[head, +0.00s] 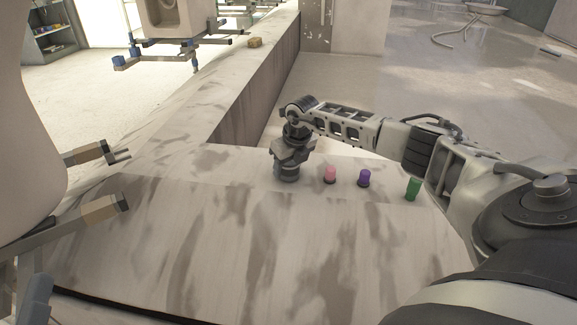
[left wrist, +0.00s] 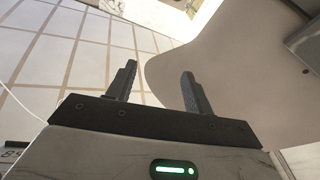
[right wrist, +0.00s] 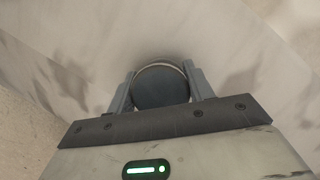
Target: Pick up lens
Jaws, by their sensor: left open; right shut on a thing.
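The lens (head: 287,173) is a dark grey, short cylinder on the pale, grey-streaked table. In the right wrist view its dark round end (right wrist: 161,88) with a pale rim sits between the two fingers. My right gripper (head: 290,158) points down over it and is shut on it, one finger at each side. The gripper hides part of the lens, and I cannot tell whether its base touches the table. My left gripper (left wrist: 159,72) is open and empty, with a smooth beige curved body beyond it.
A pink piece (head: 330,175), a purple piece (head: 364,178) and a green cylinder (head: 412,188) stand in a row right of the lens. Beige machinery with jutting arms (head: 104,208) stands at the left. A small tan block (head: 255,42) lies on the far ledge. The table's front middle is clear.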

